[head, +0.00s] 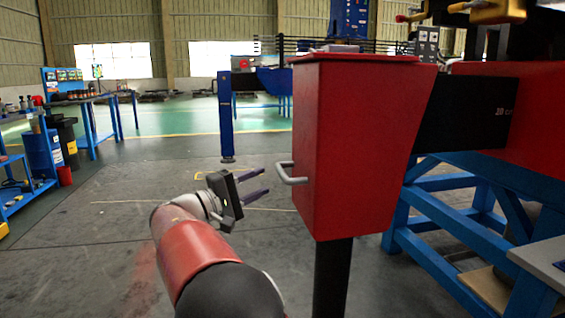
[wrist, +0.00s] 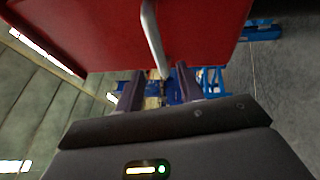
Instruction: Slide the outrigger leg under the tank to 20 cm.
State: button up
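The red tank (head: 362,150) stands in the middle of the head view, with a grey bar handle (head: 288,175) on its left face. A black leg (head: 332,280) goes down from under the tank; its foot is out of view. A dark horizontal beam (head: 465,125) at the tank's right carries a white mark that seems to begin with "20". My gripper (head: 267,180) is open and empty, just left of the handle. In the wrist view the handle (wrist: 152,35) lies ahead of the gap between the fingers (wrist: 160,85), apparently not gripped.
A blue frame (head: 430,235) stands right of the tank, under the beam and a red body (head: 535,140). A blue post (head: 226,115) stands behind my gripper. Blue workbenches (head: 85,100) line the far left. The grey floor (head: 110,215) on the left is clear.

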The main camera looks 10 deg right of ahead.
aim_at(281, 169)
jog(key=x, duration=0.7)
jog(key=shift+d, duration=0.3)
jog(key=shift+c, duration=0.4)
grip_shut()
